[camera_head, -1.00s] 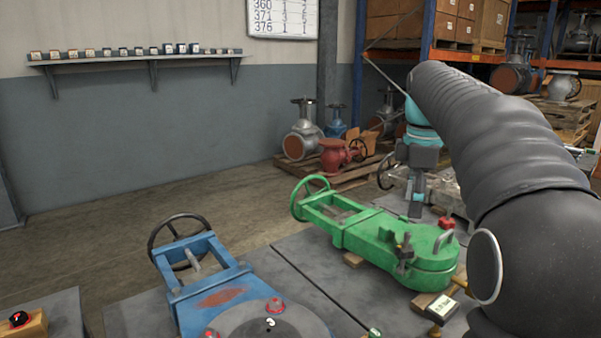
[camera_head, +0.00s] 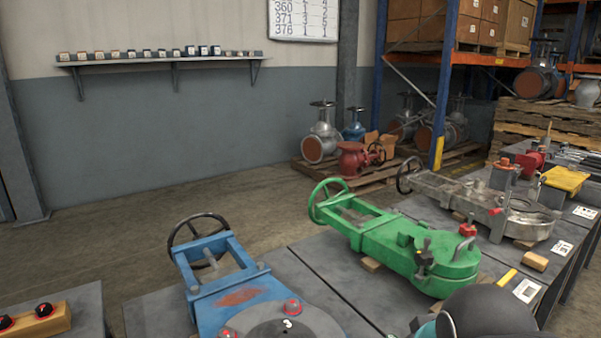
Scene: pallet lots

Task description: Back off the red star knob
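Several red knobs are in view and I cannot tell for sure which is the star knob. One lobed red knob (camera_head: 467,230) sits at the right end of the green valve (camera_head: 385,240), beside a grey bent handle. My gripper is out of view; only a dark rounded part of my arm and a bit of teal show at the bottom right.
A grey metal valve (camera_head: 480,200) with a red-topped part lies behind the green one. A wooden block with dark red-marked knobs (camera_head: 38,322) is at bottom left.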

